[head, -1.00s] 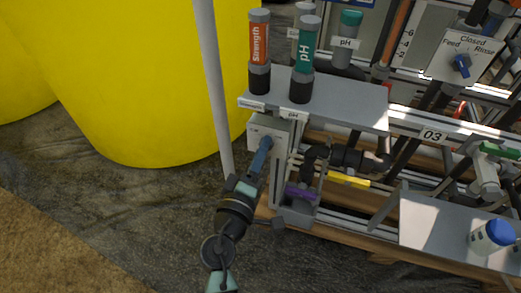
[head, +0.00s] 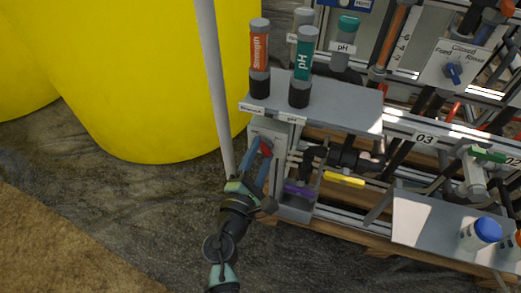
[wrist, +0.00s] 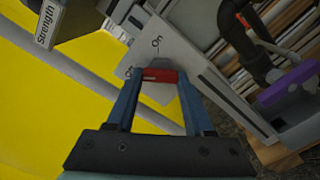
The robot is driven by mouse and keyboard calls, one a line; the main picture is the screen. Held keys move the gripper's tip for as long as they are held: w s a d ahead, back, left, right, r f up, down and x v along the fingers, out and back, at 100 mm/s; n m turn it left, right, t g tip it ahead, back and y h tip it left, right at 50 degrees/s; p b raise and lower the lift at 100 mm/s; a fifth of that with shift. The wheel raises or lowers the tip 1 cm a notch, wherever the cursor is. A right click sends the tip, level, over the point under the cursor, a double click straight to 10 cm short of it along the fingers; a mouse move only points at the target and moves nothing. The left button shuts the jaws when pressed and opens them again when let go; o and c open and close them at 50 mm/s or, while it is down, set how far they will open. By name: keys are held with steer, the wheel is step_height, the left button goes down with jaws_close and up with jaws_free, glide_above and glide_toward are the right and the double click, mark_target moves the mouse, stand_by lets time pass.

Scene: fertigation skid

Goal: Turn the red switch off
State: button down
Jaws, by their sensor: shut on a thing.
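The red switch (head: 266,147) is on a light grey box under the left end of the grey shelf. In the wrist view its red handle (wrist: 160,75) lies across the gap between my fingertips. My gripper (head: 264,150) is shut on the handle, with one blue finger at each end of it. The "On" label (wrist: 157,45) shows just beyond the handle. Another label (wrist: 128,72) is partly covered by my left finger. The handle's pivot is hidden.
A grey pole (head: 214,90) and a large yellow tank (head: 140,90) stand left of the box. The shelf (head: 345,105) above carries the Strength bottle (head: 260,55) and pH bottle (head: 302,60). A purple-handled valve (head: 300,190) sits right of my gripper.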

steer(key=shift+n+p, duration=0.35)
steer(key=shift+n, duration=0.75)
steer(key=shift+f, duration=0.1)
steer(key=shift+c, duration=1.4)
jaws_free()
steer(key=p+v, duration=0.3)
steer(key=v, duration=1)
